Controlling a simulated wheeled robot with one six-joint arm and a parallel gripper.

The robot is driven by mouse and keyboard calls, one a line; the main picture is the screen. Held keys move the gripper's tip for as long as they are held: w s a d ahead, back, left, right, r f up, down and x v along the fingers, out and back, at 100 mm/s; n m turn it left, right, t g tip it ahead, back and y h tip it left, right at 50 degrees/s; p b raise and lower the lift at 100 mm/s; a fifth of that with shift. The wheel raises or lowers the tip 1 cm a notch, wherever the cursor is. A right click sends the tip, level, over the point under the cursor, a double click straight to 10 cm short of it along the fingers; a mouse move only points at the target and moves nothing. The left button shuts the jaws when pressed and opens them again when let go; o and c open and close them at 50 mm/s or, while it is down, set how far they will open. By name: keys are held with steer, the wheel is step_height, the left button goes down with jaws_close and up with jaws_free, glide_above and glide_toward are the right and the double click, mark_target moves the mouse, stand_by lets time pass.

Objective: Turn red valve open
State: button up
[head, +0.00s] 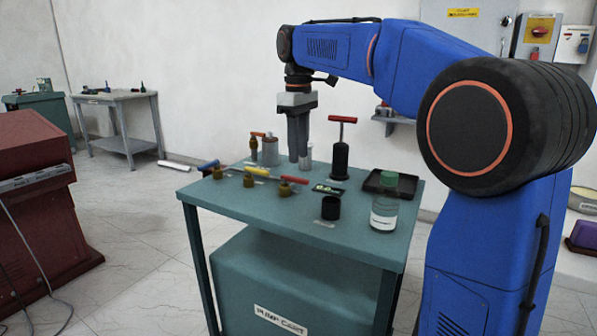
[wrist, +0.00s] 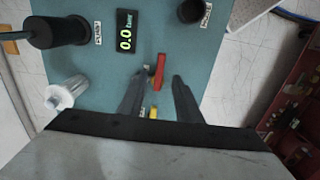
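The red valve has a red lever (head: 292,180) on a brass body (head: 285,190) on the teal pump cart. In the wrist view the red lever (wrist: 159,71) shows in the gap between my fingertips, seemingly lower than them; I cannot tell the exact height gap. My gripper (head: 298,160) points down over the cart, behind the red valve in the head view. Its two fingers are apart in the wrist view (wrist: 163,76), with nothing held. A yellow-lever valve (head: 256,171) and a blue-lever valve (head: 208,165) stand to the left.
A gauge (wrist: 126,38) reads 0.0 bar. A clear cylinder (wrist: 66,92) stands nearby.

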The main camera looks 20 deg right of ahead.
mark_target(299, 178)
step_height(299, 178, down, 6)
steer(key=shift+f, duration=0.25)
steer(key=shift+c, duration=0.3)
jaws_close()
